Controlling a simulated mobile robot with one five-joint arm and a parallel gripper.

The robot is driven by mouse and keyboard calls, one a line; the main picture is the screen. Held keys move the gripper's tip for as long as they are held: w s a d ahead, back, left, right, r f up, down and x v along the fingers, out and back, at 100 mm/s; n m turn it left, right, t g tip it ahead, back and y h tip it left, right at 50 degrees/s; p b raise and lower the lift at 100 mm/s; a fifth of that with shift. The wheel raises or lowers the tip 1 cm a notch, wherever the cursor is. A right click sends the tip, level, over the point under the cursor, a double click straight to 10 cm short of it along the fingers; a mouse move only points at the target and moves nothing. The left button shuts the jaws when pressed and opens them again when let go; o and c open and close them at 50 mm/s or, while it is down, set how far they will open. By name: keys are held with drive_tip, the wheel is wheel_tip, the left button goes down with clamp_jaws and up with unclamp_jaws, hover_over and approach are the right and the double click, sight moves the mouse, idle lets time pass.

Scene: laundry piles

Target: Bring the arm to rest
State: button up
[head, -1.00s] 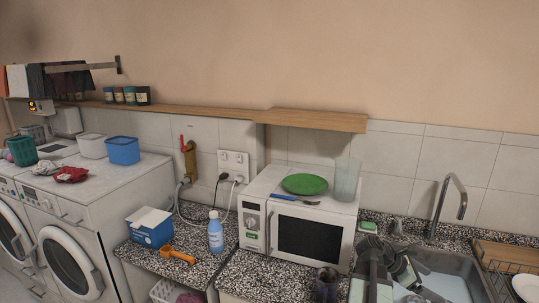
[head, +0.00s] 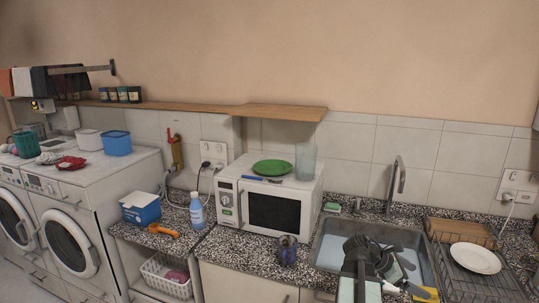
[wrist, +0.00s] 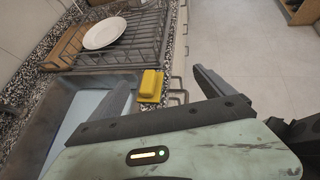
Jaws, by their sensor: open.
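My gripper (wrist: 161,82) is open in the wrist view, with its two dark fingers spread and nothing held between them. A yellow sponge-like block (wrist: 150,86) shows beyond the fingers, on the counter edge beside the sink. In the head view my arm (head: 362,262) is folded low at the bottom, in front of the sink; its fingertips are hard to make out there.
The sink (head: 322,250) lies behind my arm. A wire dish rack (head: 462,280) with a white plate (head: 475,258) stands to its right. A dark cup (head: 287,250) is on the counter before the microwave (head: 273,208). Open floor (wrist: 235,35) shows in the wrist view.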

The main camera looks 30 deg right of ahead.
drive_tip(key=w+a+f+n+t+h+b, duration=0.1)
drive_tip(key=w+a+f+n+t, duration=0.1)
drive_tip(key=w+a, duration=0.5)
drive_tip(key=w+a+f+n+t+b, duration=0.15)
drive_tip(key=w+a, duration=0.35)
drive_tip(key=w, duration=0.5)
drive_tip(key=w+a+f+t+y+b, duration=0.1)
drive_tip(key=w+a+f, duration=0.2)
drive_tip(key=w+a, duration=0.35)
drive_tip(key=w+a+f+t+y+b, duration=0.15)
drive_tip(key=w+a+f, duration=0.25)
drive_tip(key=a, duration=0.6)
drive_tip(key=a+f+m+y, duration=0.3)
drive_tip(key=a+m, duration=0.4)
drive_tip(key=a, duration=0.7)
drive_tip(key=a+f+m+y, duration=0.3)
drive_tip(key=a+m+y, duration=0.2)
drive_tip(key=a, duration=1)
drive_tip(key=shift+s+a+f+m+b, duration=0.2)
drive_tip(key=shift+a+f+m+b, duration=0.15)
drive_tip(key=shift+m, duration=0.8)
drive_tip(key=shift+d, duration=0.15)
